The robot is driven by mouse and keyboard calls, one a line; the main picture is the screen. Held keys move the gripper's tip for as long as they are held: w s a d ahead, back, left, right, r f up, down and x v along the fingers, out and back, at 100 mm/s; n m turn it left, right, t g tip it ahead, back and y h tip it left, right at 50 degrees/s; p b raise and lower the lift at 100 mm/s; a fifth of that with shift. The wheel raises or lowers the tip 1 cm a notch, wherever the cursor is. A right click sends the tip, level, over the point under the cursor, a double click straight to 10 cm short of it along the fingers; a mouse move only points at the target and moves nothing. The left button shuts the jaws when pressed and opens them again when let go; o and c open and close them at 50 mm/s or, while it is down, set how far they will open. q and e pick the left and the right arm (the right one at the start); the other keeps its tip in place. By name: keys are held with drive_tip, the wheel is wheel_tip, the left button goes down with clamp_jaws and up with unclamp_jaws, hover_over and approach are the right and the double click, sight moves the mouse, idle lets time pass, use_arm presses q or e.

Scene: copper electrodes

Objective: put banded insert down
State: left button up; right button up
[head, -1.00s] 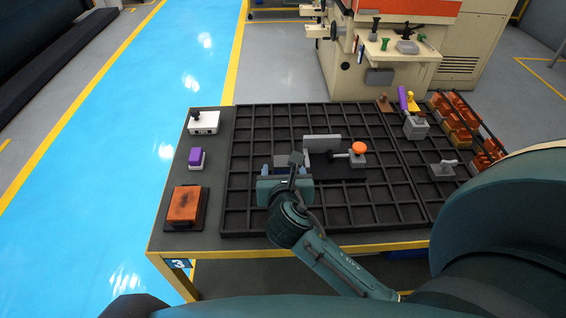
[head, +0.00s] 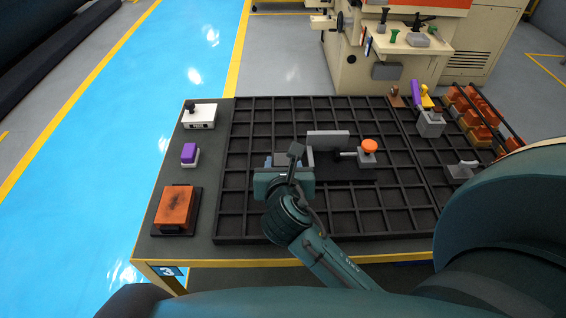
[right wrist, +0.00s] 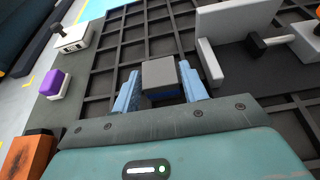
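The banded insert appears to be the small grey block (right wrist: 160,77) with a dark blue band low on its near side. In the right wrist view it sits between the two light blue fingers of my right gripper (right wrist: 160,88), which touch its left and right sides. In the head view my right gripper (head: 279,161) is over the black grid, left of the fixture's upright grey plate (head: 328,139). The wrist housing hides most of the block there. I cannot tell whether the block touches the grid. My left gripper is not in view.
A clamp with an orange knob (head: 369,146) stands right of the plate. An orange block (head: 175,205), a purple block (head: 189,153) and a white switch box (head: 199,116) line the table's left side. Copper-coloured electrodes (head: 466,104) sit in a rack at the right. Grid cells left of the gripper are empty.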

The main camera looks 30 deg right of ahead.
sight(284, 165)
clamp_jaws()
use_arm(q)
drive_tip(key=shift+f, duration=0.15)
use_arm(e)
drive_tip(key=shift+r, duration=0.1)
drive_tip(key=shift+r, duration=0.4)
wheel_tip(284, 165, up, 9)
drive_tip(key=shift+r+p, duration=0.1)
drive_tip(key=shift+p, duration=1.1)
drive_tip(key=shift+s+n+t+y, duration=0.2)
drive_tip(key=shift+n+t+y, duration=0.1)
drive_tip(key=shift+n+y, duration=0.1)
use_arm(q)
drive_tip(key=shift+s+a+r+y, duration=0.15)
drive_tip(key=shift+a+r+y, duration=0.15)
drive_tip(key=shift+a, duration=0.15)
use_arm(e)
drive_tip(key=s+n+y, duration=0.1)
drive_tip(key=s+a+f+n+y, duration=0.1)
drive_tip(key=s+n+y, duration=0.1)
drive_tip(key=s+a+f+n+t+y, duration=0.1)
drive_tip(key=y, duration=0.1)
drive_tip(key=shift+s+a+n, duration=0.1)
drive_tip(key=shift+s+n, duration=0.2)
drive_tip(key=shift+s, duration=0.1)
